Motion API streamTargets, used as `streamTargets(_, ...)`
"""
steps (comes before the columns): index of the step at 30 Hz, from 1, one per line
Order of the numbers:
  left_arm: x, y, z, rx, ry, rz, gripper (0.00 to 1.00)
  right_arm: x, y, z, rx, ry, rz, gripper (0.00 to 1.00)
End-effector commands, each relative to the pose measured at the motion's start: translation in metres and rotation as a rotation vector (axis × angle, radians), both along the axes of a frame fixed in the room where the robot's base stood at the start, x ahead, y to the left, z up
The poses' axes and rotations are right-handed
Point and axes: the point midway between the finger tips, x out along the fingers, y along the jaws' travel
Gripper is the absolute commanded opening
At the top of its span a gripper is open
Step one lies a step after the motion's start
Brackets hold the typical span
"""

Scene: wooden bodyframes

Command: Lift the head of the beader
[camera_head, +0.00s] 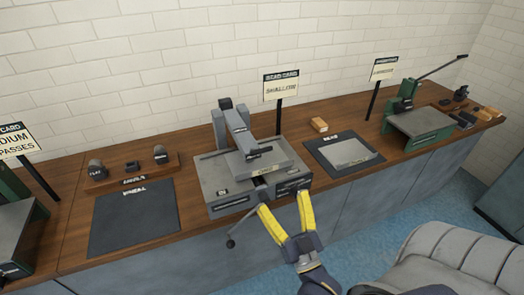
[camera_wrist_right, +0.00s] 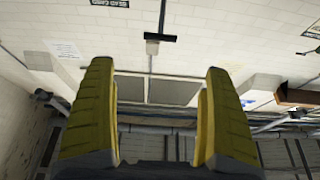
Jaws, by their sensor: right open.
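The beader (camera_head: 222,192) is a grey machine on the wooden bench, left of the middle in the head view. My right gripper (camera_head: 284,203) has yellow fingers, spread apart and empty, just in front of the beader's front edge. Whether they touch it I cannot tell. In the right wrist view the open fingers (camera_wrist_right: 158,75) frame grey panels that I cannot identify surely. My left gripper is not in view.
A dark mat (camera_head: 133,225) lies left of the beader, with a small wooden rack (camera_head: 128,176) behind it. Another mat (camera_head: 368,167) with a grey plate lies right. Green machines (camera_head: 420,121) stand at both ends. A card sign (camera_head: 281,85) stands behind. A grey chair is at lower right.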

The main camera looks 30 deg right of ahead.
Motion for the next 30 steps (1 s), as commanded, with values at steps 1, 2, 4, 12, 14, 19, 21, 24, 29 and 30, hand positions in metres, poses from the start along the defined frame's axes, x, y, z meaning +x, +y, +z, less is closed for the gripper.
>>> streamTargets(1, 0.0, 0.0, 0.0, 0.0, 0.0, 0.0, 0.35, 0.006, -0.001, 0.004, 0.0, -0.005, 0.0, 0.85)
streamTargets(2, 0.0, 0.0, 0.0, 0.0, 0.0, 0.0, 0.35, 0.01, -0.002, 0.005, 0.0, -0.004, 0.0, 0.85)
streamTargets(4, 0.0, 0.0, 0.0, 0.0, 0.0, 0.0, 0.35, 0.019, -0.003, 0.01, 0.0, -0.005, 0.0, 0.85)
streamTargets(12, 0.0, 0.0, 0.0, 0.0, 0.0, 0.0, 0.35, 0.06, -0.01, 0.026, -0.001, -0.004, 0.0, 0.85)
streamTargets(14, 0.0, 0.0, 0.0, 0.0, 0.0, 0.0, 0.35, 0.069, -0.012, 0.03, 0.001, -0.004, 0.001, 0.85)
streamTargets(19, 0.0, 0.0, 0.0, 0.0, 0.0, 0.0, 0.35, 0.094, -0.016, 0.04, 0.0, -0.003, 0.0, 0.85)
streamTargets(21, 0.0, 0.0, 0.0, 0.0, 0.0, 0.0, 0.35, 0.103, -0.018, 0.044, 0.0, -0.003, 0.0, 0.85)
streamTargets(24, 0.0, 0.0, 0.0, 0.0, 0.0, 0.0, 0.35, 0.116, -0.02, 0.049, 0.001, -0.002, 0.0, 0.85)
streamTargets(29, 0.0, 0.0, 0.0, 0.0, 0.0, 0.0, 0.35, 0.133, -0.022, 0.056, 0.0, 0.0, 0.001, 0.85)
streamTargets(30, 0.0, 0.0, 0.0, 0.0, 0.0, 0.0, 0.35, 0.136, -0.023, 0.057, 0.001, 0.0, 0.001, 0.85)
